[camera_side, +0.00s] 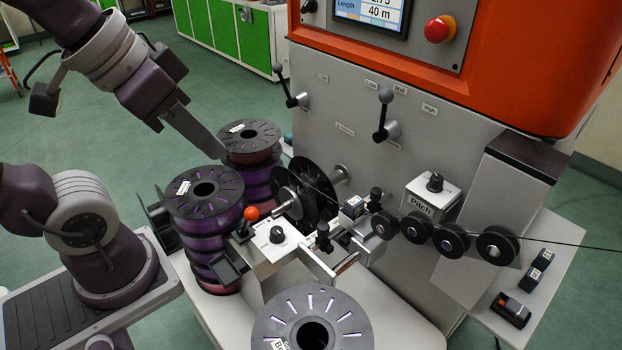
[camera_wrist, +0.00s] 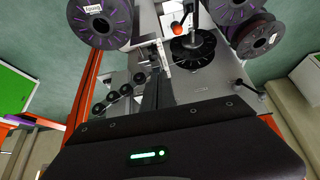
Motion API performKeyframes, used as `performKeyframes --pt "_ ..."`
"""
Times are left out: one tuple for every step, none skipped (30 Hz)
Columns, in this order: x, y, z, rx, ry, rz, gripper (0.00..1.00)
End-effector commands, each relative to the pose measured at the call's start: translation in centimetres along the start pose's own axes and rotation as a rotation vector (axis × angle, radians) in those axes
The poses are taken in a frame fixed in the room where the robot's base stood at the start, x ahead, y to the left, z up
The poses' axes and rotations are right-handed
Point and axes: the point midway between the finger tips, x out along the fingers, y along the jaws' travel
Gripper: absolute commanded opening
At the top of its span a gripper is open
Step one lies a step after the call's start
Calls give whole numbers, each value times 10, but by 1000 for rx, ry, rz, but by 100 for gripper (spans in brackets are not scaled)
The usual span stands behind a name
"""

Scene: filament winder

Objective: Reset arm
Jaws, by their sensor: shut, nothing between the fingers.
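My gripper (camera_side: 220,151) hangs at the upper left in the side view, its flat grey fingers together and pointing down to the right. It is empty. Its tip appears close to the rear spool stack (camera_side: 249,142) in the picture; I cannot tell the gap. In the wrist view the dark fingers (camera_wrist: 157,72) show together above the gripper body with its green light. The filament winder (camera_side: 440,70) stands behind, with an orange top and grey front. A black spool (camera_side: 307,187) is on its shaft.
A front stack of black spools with purple filament (camera_side: 208,190) stands left of the red-knobbed lever (camera_side: 251,214). Another spool (camera_side: 312,318) is at the bottom front. Guide rollers (camera_side: 448,241) and the Pitch box (camera_side: 430,197) are to the right. Open floor (camera_side: 120,130) lies behind my arm.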

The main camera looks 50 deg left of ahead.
Motion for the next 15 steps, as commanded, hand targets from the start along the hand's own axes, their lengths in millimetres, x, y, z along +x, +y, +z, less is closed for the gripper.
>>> performKeyframes --pt "4 -4 16 -13 -9 -16 0" --pt "6 -5 23 -20 -15 -25 0" --pt "7 -7 29 -26 -19 -32 0" --pt "8 -8 32 -29 -22 -35 0" --pt "8 -8 32 -30 -22 -35 0" --pt "8 -8 32 -30 -22 -35 0" --pt "8 -8 32 -30 -22 -35 0" --pt "8 -8 32 -30 -22 -35 0" --pt "8 -8 32 -30 -22 -35 0" --pt "8 -8 32 -30 -22 -35 0" --pt "8 -8 32 -30 -22 -35 0" --pt "8 -8 32 -30 -22 -35 0" --pt "8 -8 32 -30 -22 -35 0" --pt "8 -8 32 -30 -22 -35 0" --pt "8 -8 32 -30 -22 -35 0"
